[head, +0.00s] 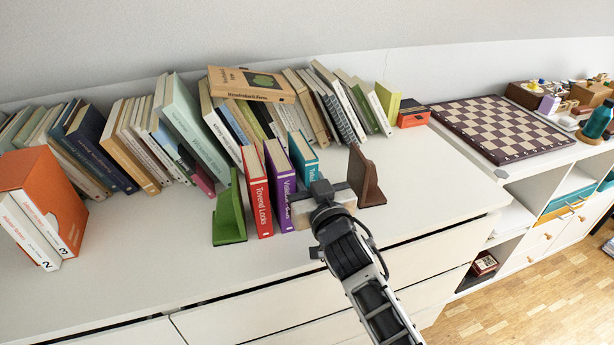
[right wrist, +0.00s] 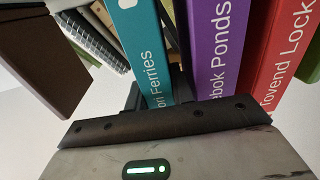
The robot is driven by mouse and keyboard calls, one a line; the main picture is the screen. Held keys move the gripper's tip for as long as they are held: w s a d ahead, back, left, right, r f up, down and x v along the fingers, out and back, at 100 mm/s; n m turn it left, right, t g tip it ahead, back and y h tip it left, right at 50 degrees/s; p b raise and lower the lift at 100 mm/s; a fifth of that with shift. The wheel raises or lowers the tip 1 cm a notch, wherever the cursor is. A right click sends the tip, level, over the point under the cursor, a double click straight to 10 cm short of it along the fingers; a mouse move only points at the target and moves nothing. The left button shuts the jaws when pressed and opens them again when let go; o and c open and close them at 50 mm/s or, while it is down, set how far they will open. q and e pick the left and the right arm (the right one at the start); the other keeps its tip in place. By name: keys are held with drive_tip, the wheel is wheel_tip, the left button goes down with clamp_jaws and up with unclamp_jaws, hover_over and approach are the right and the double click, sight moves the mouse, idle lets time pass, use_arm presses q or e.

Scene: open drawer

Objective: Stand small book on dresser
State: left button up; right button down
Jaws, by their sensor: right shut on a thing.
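The small teal book (head: 303,157) is upright on the white dresser (head: 420,185), at the right of a purple book (head: 279,190) and a red book (head: 257,195). My right gripper (head: 318,192) reaches in from the front and is shut on the teal book by its spine side. The right wrist view shows the teal spine (right wrist: 143,50) between the dark fingers, with a narrow gap to the purple book (right wrist: 215,50). The gripper hides the teal book's lower end, so I cannot tell whether it touches the dresser top. My left gripper is not in view.
A green bookend (head: 230,215) stands left of the red book, a brown bookend (head: 365,180) right of my gripper. Leaning books (head: 190,125) line the wall behind. An orange box (head: 45,190) stands at left.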

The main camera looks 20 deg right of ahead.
drive_tip(key=shift+f, duration=0.15)
drive_tip(key=c, duration=1.5)
unclamp_jaws()
drive_tip(key=s+r, duration=0.1)
drive_tip(key=s, duration=0.7)
drive_tip(key=s+f+g+y, duration=0.1)
drive_tip(key=s+f+g, duration=0.1)
drive_tip(key=s+f, duration=0.3)
drive_tip(key=s+a+f+n+g+y, duration=0.1)
drive_tip(key=s+f+g, duration=0.2)
drive_tip(key=s+f, duration=0.3)
drive_tip(key=s+a+f+g, duration=0.1)
drive_tip(key=s+f+g, duration=0.1)
drive_tip(key=s+f, duration=0.3)
drive_tip(key=shift+s+f+n+y, duration=0.2)
drive_tip(key=shift+s+n+y, duration=0.05)
drive_tip(key=shift+n+y, duration=0.15)
